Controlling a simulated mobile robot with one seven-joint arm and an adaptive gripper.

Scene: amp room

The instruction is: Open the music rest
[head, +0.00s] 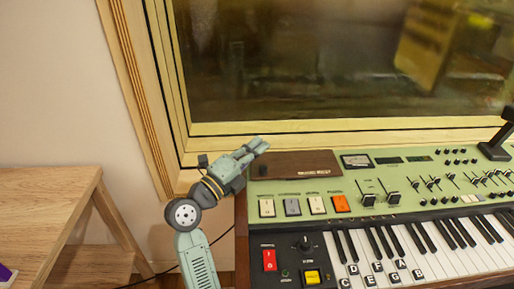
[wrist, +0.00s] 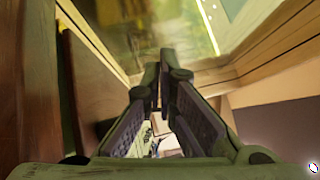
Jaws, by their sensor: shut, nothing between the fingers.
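In the wrist view the fingertips of my gripper (wrist: 158,78) meet in the middle. A brown wooden surface (wrist: 90,85) stands close to their left there; I cannot be sure it is the music rest.
The console carries sliders, knobs, coloured switches and piano keys (head: 420,245). A wood-framed window (head: 300,60) rises right behind it. A wooden table (head: 45,205) stands at the left. A dark stand (head: 496,147) sits at the console's back right.

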